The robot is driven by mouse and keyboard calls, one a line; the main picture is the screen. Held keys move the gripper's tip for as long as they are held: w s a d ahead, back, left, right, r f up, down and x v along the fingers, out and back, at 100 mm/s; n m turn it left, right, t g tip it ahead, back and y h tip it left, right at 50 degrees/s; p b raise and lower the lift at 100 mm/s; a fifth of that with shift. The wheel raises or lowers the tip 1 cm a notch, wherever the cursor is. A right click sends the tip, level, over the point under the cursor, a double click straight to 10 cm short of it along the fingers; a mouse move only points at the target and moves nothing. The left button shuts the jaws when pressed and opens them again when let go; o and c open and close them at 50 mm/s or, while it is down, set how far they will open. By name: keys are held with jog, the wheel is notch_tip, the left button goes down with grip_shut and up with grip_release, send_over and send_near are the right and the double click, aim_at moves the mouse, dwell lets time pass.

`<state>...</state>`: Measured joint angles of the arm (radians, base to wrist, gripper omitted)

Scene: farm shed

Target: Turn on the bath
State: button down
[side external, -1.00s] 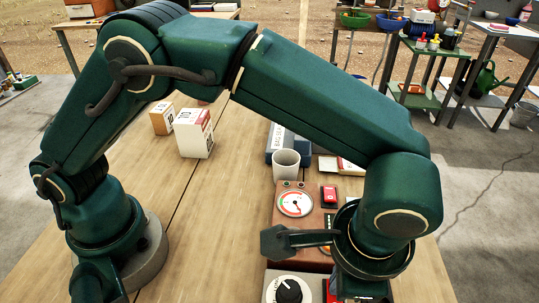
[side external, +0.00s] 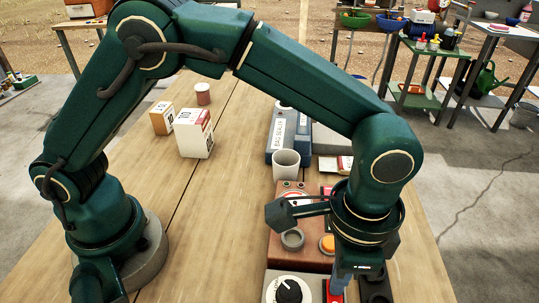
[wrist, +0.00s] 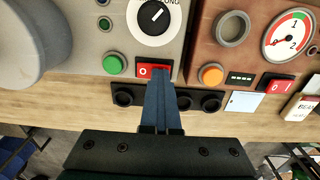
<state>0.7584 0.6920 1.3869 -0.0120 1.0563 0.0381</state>
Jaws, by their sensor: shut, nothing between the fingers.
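A grey box (side external: 312,281) with a black pointer knob (side external: 291,291) stands at the bottom of the side view. In the wrist view it also carries a green button (wrist: 114,65) and a red rocker switch (wrist: 143,70) with a white mark. I cannot tell which unit is the bath. My gripper (wrist: 159,84) is shut and empty. Its blue fingers overlap the right part of the red switch in the wrist view, hiding some of it; contact is unclear. In the side view the gripper (side external: 337,287) is over the grey box's right edge.
A brown box (side external: 283,257) with an orange button (side external: 327,244), a gauge (wrist: 289,36) and its own red switch (wrist: 276,83) adjoins the grey box. A white cup (side external: 286,163) stands behind it. A black socket strip (wrist: 165,99) lies along the grey box's front.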

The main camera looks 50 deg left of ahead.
jog(key=shift+s+d+f, duration=0.35)
jog(key=shift+s+d, duration=0.1)
jog(key=shift+s, duration=0.2)
notch_tip(320, 180, up, 15)
jog(key=shift+w+f, duration=0.15)
jog(key=shift+w, duration=0.25)
jog(key=shift+a, duration=0.1)
